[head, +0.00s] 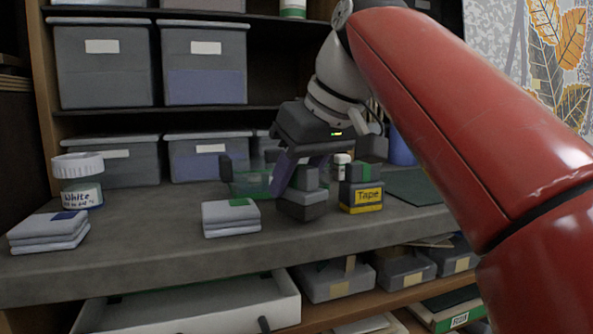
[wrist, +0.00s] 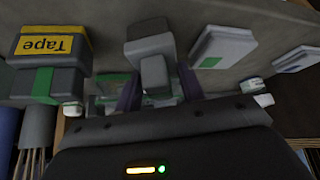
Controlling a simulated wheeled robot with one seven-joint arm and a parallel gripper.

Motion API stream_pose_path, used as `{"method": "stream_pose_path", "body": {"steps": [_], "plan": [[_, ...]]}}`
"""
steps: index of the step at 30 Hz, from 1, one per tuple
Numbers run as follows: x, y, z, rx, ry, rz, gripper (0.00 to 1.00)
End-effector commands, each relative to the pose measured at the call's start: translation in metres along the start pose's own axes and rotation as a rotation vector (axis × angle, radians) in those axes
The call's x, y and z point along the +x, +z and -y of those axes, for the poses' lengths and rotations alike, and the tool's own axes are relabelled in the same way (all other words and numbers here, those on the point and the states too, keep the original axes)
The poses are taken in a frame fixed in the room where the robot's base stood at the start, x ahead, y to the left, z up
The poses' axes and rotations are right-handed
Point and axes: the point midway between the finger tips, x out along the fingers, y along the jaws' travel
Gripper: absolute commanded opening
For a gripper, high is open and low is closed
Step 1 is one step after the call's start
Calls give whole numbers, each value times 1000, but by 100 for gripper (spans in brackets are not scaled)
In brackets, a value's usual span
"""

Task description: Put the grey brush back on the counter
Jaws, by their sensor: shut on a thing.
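My gripper (head: 300,172) is above the counter (head: 150,250), pointing down. Its purple fingers are shut on a grey blocky piece, which I take for the grey brush (head: 302,206). In the wrist view the brush (wrist: 150,46) shows a wide block and a narrower part between the fingers (wrist: 158,92). The brush's lower end is close to the counter top; I cannot tell whether it touches. My gripper hides part of it in the head view.
The yellow-and-black Tape box (head: 362,197) stands right of the brush, a green-banded dark block (head: 362,172) by it. A folded cloth stack (head: 231,218) lies left; another stack (head: 48,232) and a White jar (head: 80,182) stand farther left. A green translucent box (head: 247,180) is behind.

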Motion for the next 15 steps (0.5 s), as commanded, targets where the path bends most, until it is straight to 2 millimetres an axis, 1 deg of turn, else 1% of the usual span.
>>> {"method": "stream_pose_path", "body": {"steps": [15], "plan": [[3,2,0,0,0,0,18]]}}
